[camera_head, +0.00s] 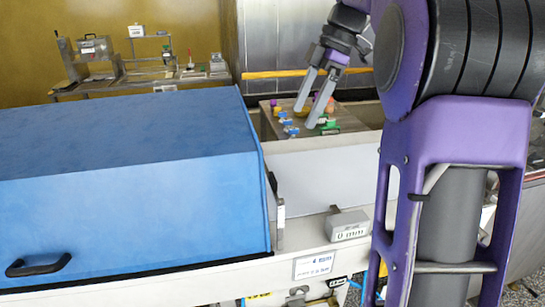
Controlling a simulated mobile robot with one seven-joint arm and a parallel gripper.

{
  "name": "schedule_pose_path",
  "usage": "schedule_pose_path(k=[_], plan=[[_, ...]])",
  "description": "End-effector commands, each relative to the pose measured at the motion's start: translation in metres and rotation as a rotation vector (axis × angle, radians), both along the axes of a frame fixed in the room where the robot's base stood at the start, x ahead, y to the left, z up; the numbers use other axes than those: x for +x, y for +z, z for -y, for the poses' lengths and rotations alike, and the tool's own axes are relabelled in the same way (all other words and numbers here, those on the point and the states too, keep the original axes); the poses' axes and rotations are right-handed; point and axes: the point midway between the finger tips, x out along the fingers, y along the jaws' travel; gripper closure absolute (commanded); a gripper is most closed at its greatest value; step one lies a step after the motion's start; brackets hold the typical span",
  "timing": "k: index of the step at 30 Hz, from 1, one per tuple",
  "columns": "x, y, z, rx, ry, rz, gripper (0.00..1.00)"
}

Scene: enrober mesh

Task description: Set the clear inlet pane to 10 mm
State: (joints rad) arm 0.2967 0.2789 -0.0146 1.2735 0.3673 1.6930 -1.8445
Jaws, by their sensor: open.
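My gripper (307,115) is open, its two grey fingers pointing down and left, in front of or above a tray of small coloured pieces. I see nothing between the fingers. A narrow upright grey bracket (280,225) with a dark upper end stands at the right end of the blue hood. The clear inlet pane itself is hard to make out; I cannot tell its edges or height. A small grey block (348,224) on the white machine frame carries a label that appears to read 0 mm. My gripper is well apart from the bracket and the block.
The large blue hood (130,180) with a black handle (38,265) fills the left. A tray (345,120) of coloured pieces lies behind the white belt area (325,180). A bench (130,77) with small equipment stands at the back left. My purple arm hides much of the right.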

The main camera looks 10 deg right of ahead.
Motion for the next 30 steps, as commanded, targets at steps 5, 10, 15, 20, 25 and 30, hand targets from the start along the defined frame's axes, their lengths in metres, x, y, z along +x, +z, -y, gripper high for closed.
schedule_pose_path(k=[5,10,15,20,25,30], plan=[[-0.002,-0.002,-0.001,0.017,0.013,-0.005,0.07],[-0.003,-0.022,-0.01,0.017,0.015,-0.006,0.07],[-0.003,-0.056,-0.024,0.017,0.015,-0.008,0.07],[-0.003,-0.088,-0.037,0.017,0.014,-0.008,0.07],[-0.003,-0.121,-0.051,0.017,0.013,-0.008,0.07],[-0.003,-0.145,-0.06,0.017,0.012,-0.007,0.07]])
